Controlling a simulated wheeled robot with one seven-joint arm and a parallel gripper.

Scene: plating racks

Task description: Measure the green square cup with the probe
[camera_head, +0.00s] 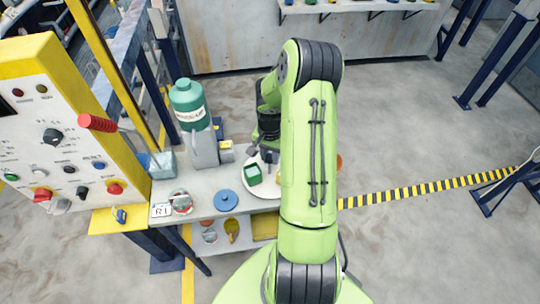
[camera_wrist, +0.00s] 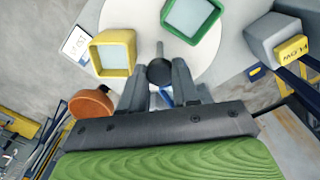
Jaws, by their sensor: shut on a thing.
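The green square cup (camera_wrist: 214,28) stands on a round white plate (camera_wrist: 145,17) at the top of the wrist view, its pale inside facing me. It also shows in the head view (camera_head: 253,178), on the left of the plate. My gripper (camera_wrist: 160,82) is shut on the probe (camera_wrist: 160,73), which shows a round dark head and a thin grey rod. The rod appears just left of and below the green cup in the wrist view, outside its opening; contact cannot be told. A yellow square cup (camera_wrist: 98,59) stands left of the probe. In the head view my arm hides part of the plate.
A grey block with a yellow label (camera_wrist: 270,38) stands right of the plate, and an orange round thing (camera_wrist: 90,104) lies left. On the bench are a teal-topped jug (camera_head: 188,104), a blue disc (camera_head: 226,201) and an R1 card (camera_head: 161,210). A yellow control panel (camera_head: 65,130) stands left.

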